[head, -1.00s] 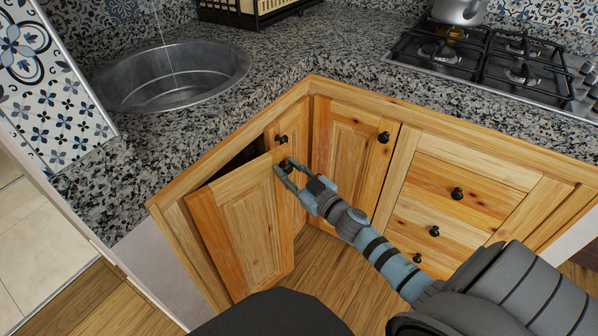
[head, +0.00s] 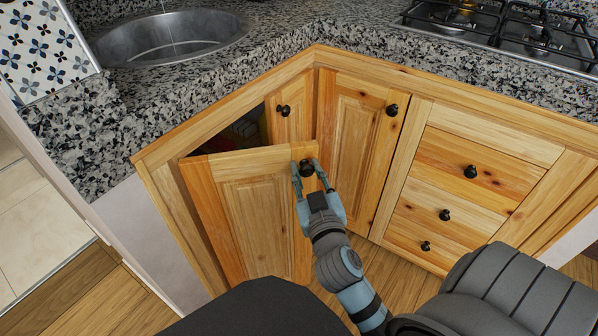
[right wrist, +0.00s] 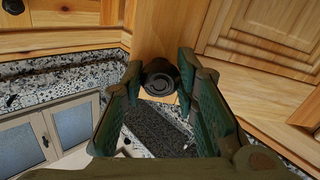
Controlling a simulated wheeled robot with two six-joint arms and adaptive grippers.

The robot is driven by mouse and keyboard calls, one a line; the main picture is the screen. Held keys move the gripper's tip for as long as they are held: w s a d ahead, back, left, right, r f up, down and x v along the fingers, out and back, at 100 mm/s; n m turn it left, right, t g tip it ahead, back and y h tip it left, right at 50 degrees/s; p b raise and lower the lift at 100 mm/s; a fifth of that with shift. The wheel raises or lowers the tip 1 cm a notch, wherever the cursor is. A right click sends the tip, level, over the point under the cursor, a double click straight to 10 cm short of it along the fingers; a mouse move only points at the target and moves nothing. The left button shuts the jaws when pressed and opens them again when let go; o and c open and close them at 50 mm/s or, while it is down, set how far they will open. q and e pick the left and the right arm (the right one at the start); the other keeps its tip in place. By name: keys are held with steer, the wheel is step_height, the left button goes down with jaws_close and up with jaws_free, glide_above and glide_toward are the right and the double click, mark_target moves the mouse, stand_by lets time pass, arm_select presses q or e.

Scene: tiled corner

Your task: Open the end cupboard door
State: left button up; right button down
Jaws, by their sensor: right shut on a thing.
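The end cupboard door (head: 252,212) is a wooden panel door under the sink, standing partly open. Its black round knob (head: 306,168) is near the top of its free edge. My right gripper (head: 308,171) is shut on that knob. In the right wrist view the knob (right wrist: 159,78) sits between the two fingers (right wrist: 160,84). The dark cupboard inside (head: 240,131) shows above the door, with something coloured in it that I cannot make out. My left gripper is not in view.
A neighbouring door with a black knob (head: 283,111) and a corner door (head: 352,150) are closed. Drawers (head: 459,167) are to the right. The granite counter (head: 270,45) holds a sink (head: 170,38) and a gas hob (head: 510,32). Wooden floor (head: 120,300) shows at lower left.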

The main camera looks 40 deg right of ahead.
steer(key=c, duration=1.2)
jaws_free()
steer(key=shift+c, duration=0.2)
steer(key=shift+w, duration=0.1)
